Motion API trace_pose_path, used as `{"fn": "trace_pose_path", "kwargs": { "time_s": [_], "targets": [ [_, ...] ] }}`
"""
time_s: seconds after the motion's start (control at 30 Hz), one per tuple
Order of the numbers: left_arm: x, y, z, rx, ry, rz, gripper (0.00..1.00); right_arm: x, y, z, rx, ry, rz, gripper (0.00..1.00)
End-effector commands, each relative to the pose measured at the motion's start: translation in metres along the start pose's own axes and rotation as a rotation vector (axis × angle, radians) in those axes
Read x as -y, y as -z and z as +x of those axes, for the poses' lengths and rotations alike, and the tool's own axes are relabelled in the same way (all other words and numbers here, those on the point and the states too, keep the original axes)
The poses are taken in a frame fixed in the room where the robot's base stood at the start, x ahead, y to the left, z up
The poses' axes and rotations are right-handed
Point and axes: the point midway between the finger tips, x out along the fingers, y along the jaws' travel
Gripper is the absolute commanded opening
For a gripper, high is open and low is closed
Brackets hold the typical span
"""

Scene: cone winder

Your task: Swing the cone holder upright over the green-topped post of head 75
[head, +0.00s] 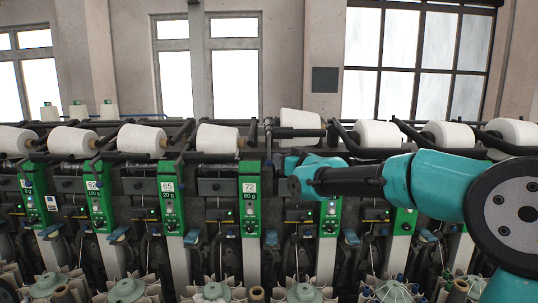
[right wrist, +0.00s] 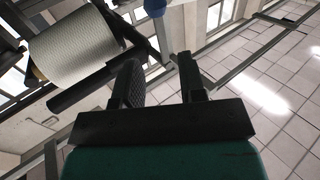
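The green-topped post (head: 330,217) just right of the post marked 72 stands behind my right arm, which hides its number; I cannot confirm that it is 75. Above it, a white cone (head: 300,119) sits higher than its neighbours, with the dark holder bar (head: 297,133) along its lower side. In the right wrist view the cone (right wrist: 78,50) and a dark bar (right wrist: 95,88) lie left of the fingers. My right gripper (right wrist: 158,82) is open, with nothing visible between its fingers; the head view hides its fingertips. My left gripper is out of view.
A row of white cones (head: 220,138) on dark arms runs along the machine on both sides. The post marked 72 (head: 250,215) stands close on the left. Small bobbins and green caps line the front.

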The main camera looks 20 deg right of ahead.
Motion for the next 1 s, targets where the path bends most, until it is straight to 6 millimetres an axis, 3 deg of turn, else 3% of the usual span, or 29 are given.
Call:
{"fn": "trace_pose_path", "kwargs": {
  "time_s": [0.5, 1.0],
  "targets": [
    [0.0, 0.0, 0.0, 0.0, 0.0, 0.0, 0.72, 0.0, 0.0, 0.074, 0.0, 0.001, 0.0, 0.37],
    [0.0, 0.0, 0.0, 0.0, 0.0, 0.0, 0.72, 0.0, 0.0, 0.085, 0.0, 0.0, 0.0, 0.35]
  ]
}}
